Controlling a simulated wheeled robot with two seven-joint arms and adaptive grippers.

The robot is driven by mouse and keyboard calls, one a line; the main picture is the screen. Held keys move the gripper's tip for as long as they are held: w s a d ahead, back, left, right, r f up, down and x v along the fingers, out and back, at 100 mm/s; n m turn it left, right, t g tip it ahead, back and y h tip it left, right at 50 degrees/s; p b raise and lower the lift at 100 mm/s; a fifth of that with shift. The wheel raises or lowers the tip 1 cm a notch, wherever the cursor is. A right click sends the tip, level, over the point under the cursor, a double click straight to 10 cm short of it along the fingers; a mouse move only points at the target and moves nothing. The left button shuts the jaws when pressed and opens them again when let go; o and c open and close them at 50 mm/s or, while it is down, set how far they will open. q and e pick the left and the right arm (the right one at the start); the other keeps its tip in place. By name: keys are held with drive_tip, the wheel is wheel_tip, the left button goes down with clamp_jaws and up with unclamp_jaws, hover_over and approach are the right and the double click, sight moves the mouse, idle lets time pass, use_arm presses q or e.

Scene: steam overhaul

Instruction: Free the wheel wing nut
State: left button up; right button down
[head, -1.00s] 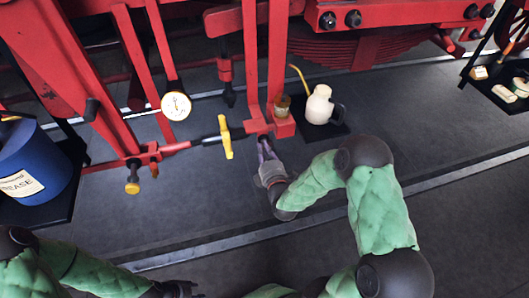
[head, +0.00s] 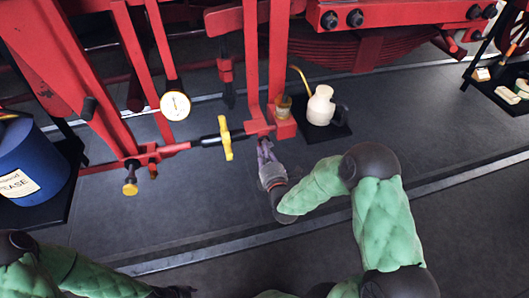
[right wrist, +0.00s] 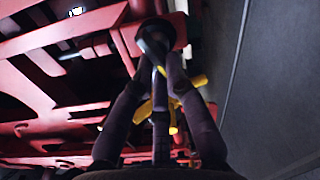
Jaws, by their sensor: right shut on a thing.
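My right gripper (head: 265,150) reaches up to the lower end of a red hanging bar (head: 278,70). In the right wrist view its fingertips (right wrist: 160,68) close on a small dark part (right wrist: 152,42) under the red end block; the fingers hide much of it, and I cannot tell for certain that it is the wheel wing nut. A yellow wing-shaped piece (head: 225,138) sits on the dark and red rod to the left, apart from the gripper. My left gripper (head: 178,292) shows only as a dark shape at the bottom edge.
A cream oil can (head: 320,105) stands on a dark mat right of the bar, near my right gripper. A round gauge (head: 175,105) hangs at the left. A blue grease drum (head: 30,165) stands far left. The grey floor (head: 180,215) in front is clear.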

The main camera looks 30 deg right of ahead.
drive_tip(key=c, duration=1.2)
unclamp_jaws()
drive_tip(key=shift+c, duration=0.2)
drive_tip(key=v, duration=1.2)
drive_tip(key=shift+f, duration=0.15)
